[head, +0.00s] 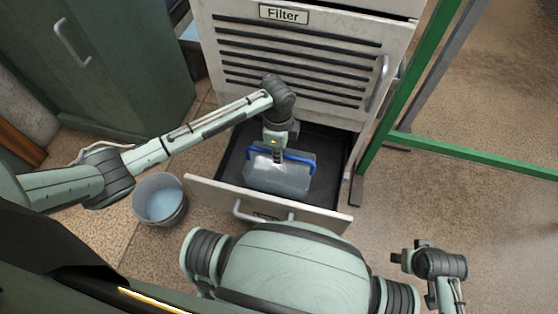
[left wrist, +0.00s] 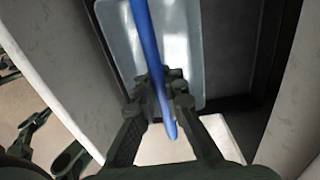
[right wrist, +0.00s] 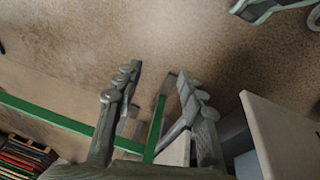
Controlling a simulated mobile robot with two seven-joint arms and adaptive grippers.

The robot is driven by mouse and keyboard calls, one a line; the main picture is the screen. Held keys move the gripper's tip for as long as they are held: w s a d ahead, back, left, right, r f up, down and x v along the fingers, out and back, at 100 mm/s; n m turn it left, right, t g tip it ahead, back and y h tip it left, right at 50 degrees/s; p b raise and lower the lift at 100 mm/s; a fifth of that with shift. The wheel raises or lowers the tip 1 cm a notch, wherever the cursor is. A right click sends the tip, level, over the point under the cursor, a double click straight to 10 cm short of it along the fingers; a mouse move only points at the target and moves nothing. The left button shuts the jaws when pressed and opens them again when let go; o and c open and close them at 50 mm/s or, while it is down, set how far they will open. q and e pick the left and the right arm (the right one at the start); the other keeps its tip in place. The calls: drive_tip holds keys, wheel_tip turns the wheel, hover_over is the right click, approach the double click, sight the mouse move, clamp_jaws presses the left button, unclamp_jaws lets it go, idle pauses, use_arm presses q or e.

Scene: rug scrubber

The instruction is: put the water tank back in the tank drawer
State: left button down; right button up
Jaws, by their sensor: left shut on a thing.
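The water tank (head: 279,177) is a clear box with a blue handle (head: 296,154). In the head view it is within the outline of the open tank drawer (head: 336,146), whose dark interior shows around it. I cannot tell whether it rests on the drawer floor. My left gripper (head: 277,157) is shut on the blue handle from above. In the left wrist view the blue bar runs between the fingers (left wrist: 165,92), with the tank behind. My right gripper (head: 409,258) is off to the right of the drawer; in the right wrist view its fingers (right wrist: 155,95) are apart and empty.
The machine's panel labelled Filter (head: 284,14) rises behind the drawer. A bucket (head: 160,199) of bluish water stands left of the drawer. A green cabinet (head: 100,65) is at upper left. A green frame (head: 399,100) stands right of the machine. Floor at the right is clear.

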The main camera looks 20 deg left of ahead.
use_arm(q)
wheel_tip(320, 180, down, 4)
drive_tip(key=shift+r, duration=0.2)
drive_tip(key=shift+f, duration=0.3)
drive_tip(key=c, duration=1.6)
unclamp_jaws()
use_arm(e)
drive_tip(key=shift+w+d+r, duration=0.15)
drive_tip(key=shift+d+r, duration=0.05)
drive_tip(key=shift+r, duration=0.4)
use_arm(q)
drive_tip(key=shift+r, duration=0.4)
wheel_tip(320, 180, up, 12)
drive_tip(key=shift+a+f+p, duration=0.15)
drive_tip(key=shift+f+p, duration=0.05)
drive_tip(key=shift+p, duration=0.4)
use_arm(e)
drive_tip(key=f, duration=0.3)
drive_tip(key=shift+s+a+f, duration=0.15)
drive_tip(key=shift+s+f, duration=0.15)
drive_tip(key=shift+s, duration=0.05)
